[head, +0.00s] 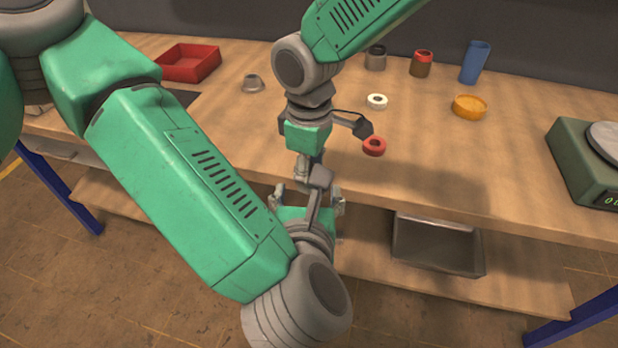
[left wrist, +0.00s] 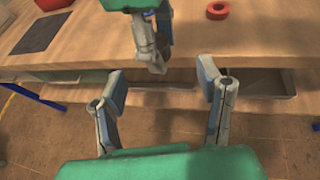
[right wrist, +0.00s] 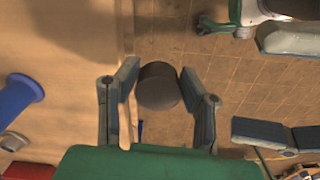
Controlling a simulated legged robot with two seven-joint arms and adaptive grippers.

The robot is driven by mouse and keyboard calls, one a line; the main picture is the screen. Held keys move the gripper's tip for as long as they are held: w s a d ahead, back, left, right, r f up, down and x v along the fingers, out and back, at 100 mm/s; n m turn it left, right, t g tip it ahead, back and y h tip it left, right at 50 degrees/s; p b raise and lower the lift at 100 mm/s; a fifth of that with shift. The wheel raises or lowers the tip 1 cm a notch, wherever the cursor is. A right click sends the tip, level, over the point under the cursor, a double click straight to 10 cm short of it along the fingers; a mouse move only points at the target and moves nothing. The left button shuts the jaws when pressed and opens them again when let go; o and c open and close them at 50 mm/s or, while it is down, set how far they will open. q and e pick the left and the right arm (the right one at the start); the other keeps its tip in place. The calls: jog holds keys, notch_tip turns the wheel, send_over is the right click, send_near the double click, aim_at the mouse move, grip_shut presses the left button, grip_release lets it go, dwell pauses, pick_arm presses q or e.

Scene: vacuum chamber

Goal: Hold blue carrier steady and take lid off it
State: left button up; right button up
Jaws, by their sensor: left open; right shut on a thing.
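A blue cylinder (head: 474,63), probably the blue carrier, stands upright at the back right of the bench in the head view. No separate lid can be made out on it. A blue cylindrical thing (right wrist: 18,100) also shows at the left of the right wrist view. My right gripper (head: 312,172) is over the bench's front edge, shut on a dark round piece (right wrist: 159,87); I cannot tell what it is. My left gripper (head: 309,193) is open and empty, just below the right one, with its fingers spread (left wrist: 163,85). Both are well away from the blue cylinder.
The bench holds a red tray (head: 190,62), a grey cup (head: 253,83), a red ring (head: 374,146), a white ring (head: 377,101), an orange dish (head: 470,106), a red-topped brown container (head: 421,64), a grey container (head: 376,57) and a scale (head: 583,160). A metal bin (head: 437,245) sits below.

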pick_arm(q)
jog(key=x, duration=0.7)
jog(key=shift+s, duration=0.1)
jog(key=c, duration=1.2)
pick_arm(e)
jog(key=o, duration=1.4)
jog(key=shift+a, duration=0.1)
